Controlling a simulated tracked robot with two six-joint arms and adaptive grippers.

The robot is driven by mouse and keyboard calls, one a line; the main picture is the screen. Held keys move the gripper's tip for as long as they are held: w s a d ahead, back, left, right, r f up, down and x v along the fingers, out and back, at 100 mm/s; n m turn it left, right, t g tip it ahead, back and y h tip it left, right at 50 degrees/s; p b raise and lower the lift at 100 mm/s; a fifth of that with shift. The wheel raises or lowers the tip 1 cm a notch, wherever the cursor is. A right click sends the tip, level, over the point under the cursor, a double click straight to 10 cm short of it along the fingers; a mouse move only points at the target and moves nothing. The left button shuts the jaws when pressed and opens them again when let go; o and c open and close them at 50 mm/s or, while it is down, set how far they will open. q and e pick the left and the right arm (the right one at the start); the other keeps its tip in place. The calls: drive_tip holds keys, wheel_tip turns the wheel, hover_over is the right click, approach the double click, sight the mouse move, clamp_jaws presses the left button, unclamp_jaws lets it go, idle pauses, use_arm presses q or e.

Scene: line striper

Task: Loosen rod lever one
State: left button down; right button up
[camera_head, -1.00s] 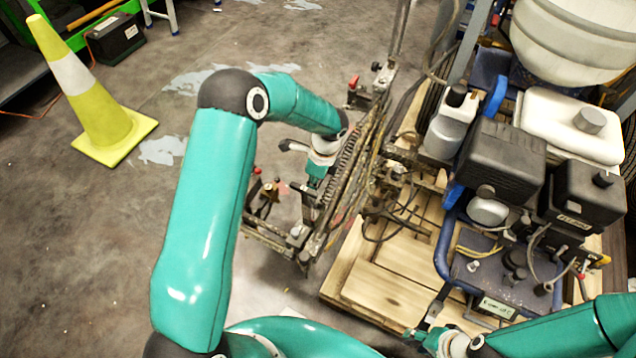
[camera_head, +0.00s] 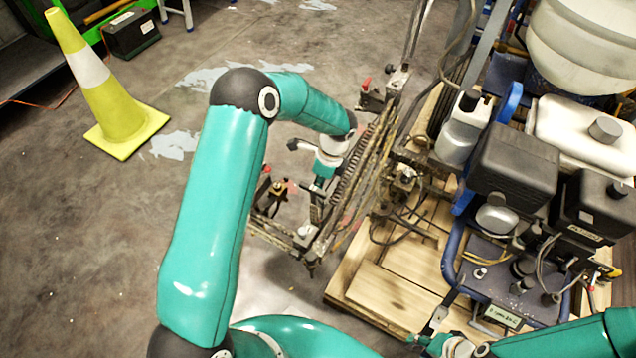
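The line striper (camera_head: 515,165) stands at the right, with a rod-and-spring assembly (camera_head: 352,185) on its left side. Small red-tipped levers show on it, one at the upper end (camera_head: 365,84) and one at the lower left (camera_head: 266,170). I cannot tell which is rod lever one. My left gripper (camera_head: 318,205) points down beside the lower rods, partly hidden among them; its fingers are too small to read, and contact is unclear. My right gripper (camera_head: 434,312) is over the pallet's front edge, its fingers apart, with nothing visible between them.
The striper is on a wooden pallet (camera_head: 385,300). Hoses and cables hang between the rods and the machine. A yellow cone (camera_head: 105,105) stands at the upper left, with a black case (camera_head: 132,33) behind.

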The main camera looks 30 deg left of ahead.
use_arm(q)
drive_tip(key=shift+d+f, duration=0.2)
drive_tip(key=shift+d, duration=0.35)
drive_tip(key=shift+w+d+r, duration=0.1)
drive_tip(key=shift+d+r, duration=0.25)
drive_tip(key=shift+r, duration=0.15)
drive_tip(key=p+v, duration=0.3)
drive_tip(key=v, duration=0.9)
drive_tip(key=shift+w, duration=0.2)
